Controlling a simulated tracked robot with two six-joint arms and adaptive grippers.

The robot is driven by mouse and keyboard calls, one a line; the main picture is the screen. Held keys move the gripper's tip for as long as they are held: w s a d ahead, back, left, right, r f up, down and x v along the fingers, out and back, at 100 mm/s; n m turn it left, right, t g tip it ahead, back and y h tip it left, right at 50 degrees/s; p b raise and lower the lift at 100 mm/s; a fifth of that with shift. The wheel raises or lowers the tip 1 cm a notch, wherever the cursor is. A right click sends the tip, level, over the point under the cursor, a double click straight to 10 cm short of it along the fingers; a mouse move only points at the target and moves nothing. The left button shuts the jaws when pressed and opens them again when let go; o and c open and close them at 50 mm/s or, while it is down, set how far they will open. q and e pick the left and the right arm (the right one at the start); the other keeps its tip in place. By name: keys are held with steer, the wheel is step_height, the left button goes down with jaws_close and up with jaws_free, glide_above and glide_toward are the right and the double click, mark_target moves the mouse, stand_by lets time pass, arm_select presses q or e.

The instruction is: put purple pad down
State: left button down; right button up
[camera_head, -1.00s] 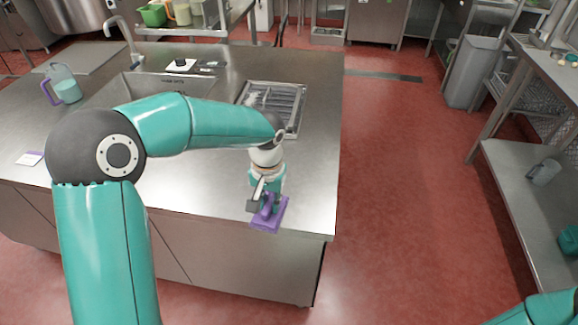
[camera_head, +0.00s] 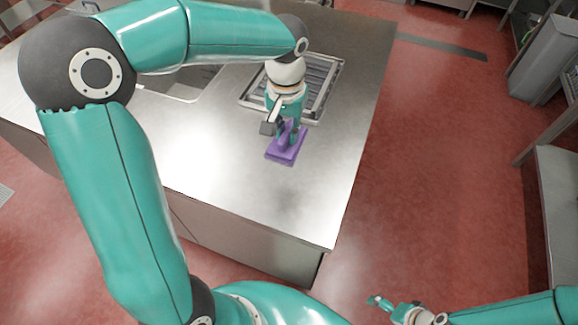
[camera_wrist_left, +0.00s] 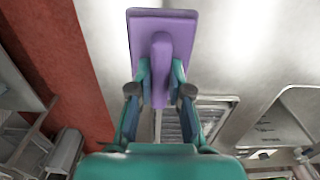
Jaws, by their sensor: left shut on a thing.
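The purple pad (camera_head: 283,155) is a flat rectangular block with a raised purple handle. In the head view it is at the steel counter (camera_head: 235,165), just in front of the drain rack. I cannot tell whether its underside touches the counter. My left gripper (camera_head: 290,134) is shut on the pad's handle. The left wrist view shows the handle (camera_wrist_left: 160,70) between the two fingers and the pad's flat plate (camera_wrist_left: 180,28) beyond them. My right gripper (camera_head: 381,303) is low at the right, over the floor and away from the pad; its fingers are too small to read.
A recessed drain rack (camera_head: 322,75) lies behind the pad, and a sink (camera_head: 180,85) is partly hidden behind my left arm. The counter is bare towards its front right corner. Red floor (camera_head: 450,130) lies to the right, with a steel shelf unit (camera_head: 558,195) beyond.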

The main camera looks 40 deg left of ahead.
arm_select(q)
step_height(320, 180, down, 15)
steer(key=shift+r+p, duration=0.15)
steer(key=shift+p, duration=0.15)
steer(key=c, duration=1.1)
jaws_free()
step_height(320, 180, up, 12)
steer(key=shift+r, duration=0.1)
steer(key=shift+s, duration=0.1)
